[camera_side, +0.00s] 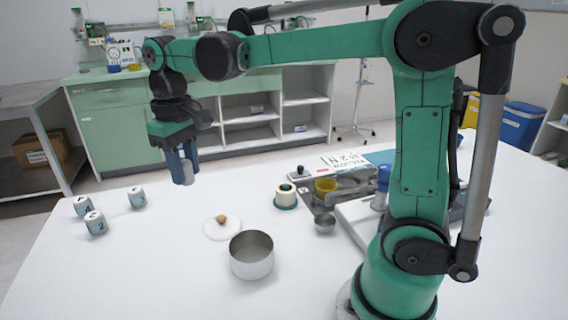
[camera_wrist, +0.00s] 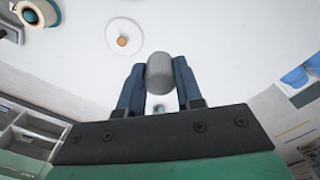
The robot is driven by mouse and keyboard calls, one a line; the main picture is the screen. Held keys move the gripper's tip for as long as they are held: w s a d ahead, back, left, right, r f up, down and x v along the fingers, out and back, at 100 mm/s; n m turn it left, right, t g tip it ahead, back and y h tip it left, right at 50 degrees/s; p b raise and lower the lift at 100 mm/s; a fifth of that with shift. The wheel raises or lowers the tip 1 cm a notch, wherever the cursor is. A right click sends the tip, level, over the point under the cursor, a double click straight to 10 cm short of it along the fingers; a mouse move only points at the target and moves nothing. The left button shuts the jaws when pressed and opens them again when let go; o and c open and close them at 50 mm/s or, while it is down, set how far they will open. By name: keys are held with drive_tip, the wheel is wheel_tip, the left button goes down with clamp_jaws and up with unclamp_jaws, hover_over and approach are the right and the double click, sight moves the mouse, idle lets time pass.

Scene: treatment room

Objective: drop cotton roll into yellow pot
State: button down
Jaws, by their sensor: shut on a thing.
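My gripper (camera_side: 181,160) hangs above the left part of the white table, pointing down. Its blue fingers are shut on a pale grey-white cylinder, the cotton roll (camera_side: 187,175), clear of the tabletop. In the wrist view the cotton roll (camera_wrist: 160,72) sits between the two fingers (camera_wrist: 159,80). The yellow pot (camera_side: 325,186) stands right of centre in the side view, among metal ware near my base, well to the right of my gripper. I cannot make out the yellow pot in the wrist view.
An open metal pot (camera_side: 251,262) stands at the front centre. Its white lid (camera_side: 212,232) with a brown knob lies behind it. A tape roll (camera_side: 285,197) and small metal cup (camera_side: 325,224) are near the yellow pot. Several labelled white cylinders (camera_side: 95,224) stand at left.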

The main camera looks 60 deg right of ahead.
drive_tip(key=shift+d, duration=0.1)
drive_tip(key=s+d+f, duration=0.1)
drive_tip(key=s+d, duration=0.2)
drive_tip(key=d, duration=1.2)
drive_tip(key=s+d+f, duration=0.1)
drive_tip(key=s+d, duration=1.1)
drive_tip(key=d, duration=0.2)
wheel_tip(320, 180, down, 6)
drive_tip(key=shift+s+f, duration=0.15)
drive_tip(key=shift+s, duration=0.15)
drive_tip(key=c, duration=0.5)
unclamp_jaws()
